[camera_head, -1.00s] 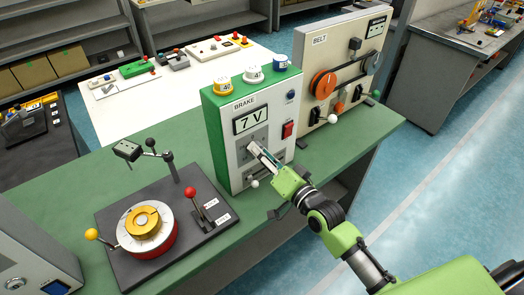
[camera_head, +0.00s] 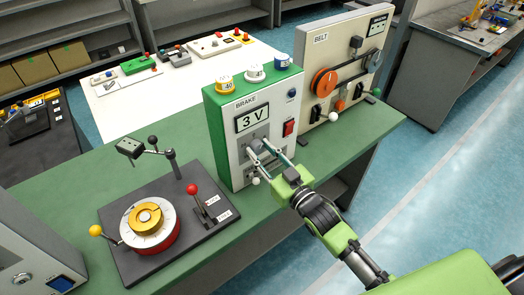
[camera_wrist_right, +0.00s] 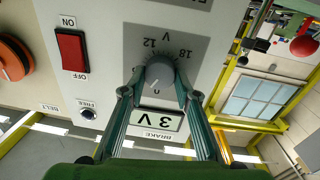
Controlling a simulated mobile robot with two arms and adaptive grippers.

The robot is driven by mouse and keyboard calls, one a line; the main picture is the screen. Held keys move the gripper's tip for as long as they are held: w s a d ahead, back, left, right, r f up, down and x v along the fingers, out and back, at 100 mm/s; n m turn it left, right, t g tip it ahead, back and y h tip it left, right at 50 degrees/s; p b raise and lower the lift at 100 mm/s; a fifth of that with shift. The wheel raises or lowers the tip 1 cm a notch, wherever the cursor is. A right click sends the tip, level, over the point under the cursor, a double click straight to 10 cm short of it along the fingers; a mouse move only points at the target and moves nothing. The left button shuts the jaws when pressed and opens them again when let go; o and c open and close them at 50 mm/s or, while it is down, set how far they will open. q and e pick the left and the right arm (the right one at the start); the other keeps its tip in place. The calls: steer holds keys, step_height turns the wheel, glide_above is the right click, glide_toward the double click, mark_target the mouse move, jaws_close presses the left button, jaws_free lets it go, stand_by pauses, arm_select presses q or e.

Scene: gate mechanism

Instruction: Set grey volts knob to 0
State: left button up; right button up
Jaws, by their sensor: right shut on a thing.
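The grey volts knob (camera_wrist_right: 157,73) is on the front panel of the brake box (camera_head: 216,134), and its printed scale shows 12 and 18 in the right wrist view. My right gripper (camera_wrist_right: 161,82) is shut on the knob, with one finger on each side of it. In the head view my right gripper (camera_head: 257,155) reaches the panel from the lower right and mostly hides the knob. The display (camera_head: 252,118) reads 3 V. It also shows upside down in the right wrist view (camera_wrist_right: 154,118). My left gripper is not in view.
A red switch (camera_head: 288,128) and a blue button (camera_head: 291,95) are right of the display. A white-tipped lever (camera_head: 255,181) sits low on the box. The belt panel (camera_head: 338,50) stands to the right, and a dial device (camera_head: 148,225) to the left.

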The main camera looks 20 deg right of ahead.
steer(key=n, duration=0.5)
steer(key=shift+f+n, duration=0.15)
steer(key=shift+n, duration=0.25)
steer(key=shift+b, duration=0.3)
steer(key=o, duration=1.1)
steer(key=v, duration=1.2)
steer(key=shift+d+f, duration=0.1)
steer(key=shift+f, duration=0.1)
